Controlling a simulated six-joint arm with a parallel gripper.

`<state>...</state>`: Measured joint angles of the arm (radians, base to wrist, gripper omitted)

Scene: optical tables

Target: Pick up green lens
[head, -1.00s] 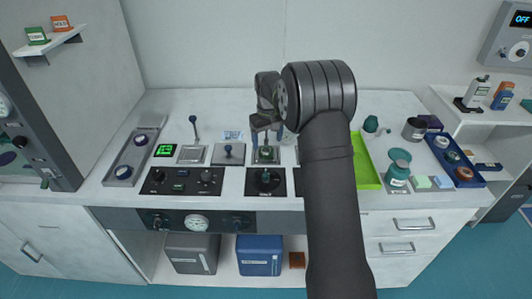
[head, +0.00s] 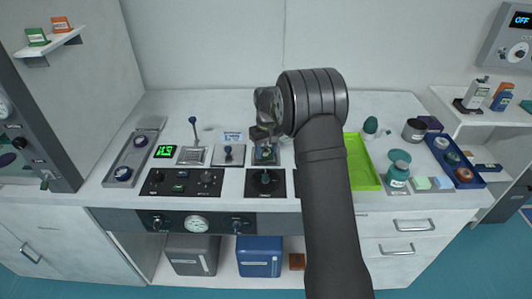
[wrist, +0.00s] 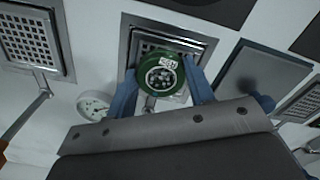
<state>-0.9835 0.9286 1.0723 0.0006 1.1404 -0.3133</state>
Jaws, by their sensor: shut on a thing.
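The green lens (wrist: 147,95) is a round green ring with a small white label and a dark, dotted centre. It shows in the wrist view in front of a square metal-framed grate (wrist: 203,52). My gripper (wrist: 160,88) has its blue fingers on either side of the ring and is shut on it. Whether the lens still touches the grate I cannot tell. In the head view my gripper (head: 265,152) is over the back middle of the bench, partly covered by my own wrist, and the lens is hard to make out there.
A lever on a grate (head: 193,152) and a smaller lever plate (head: 229,154) stand left of my gripper. A black knob panel (head: 265,183) lies in front. A bright green tray (head: 362,162) is to the right, with a blue tray (head: 456,163) beyond.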

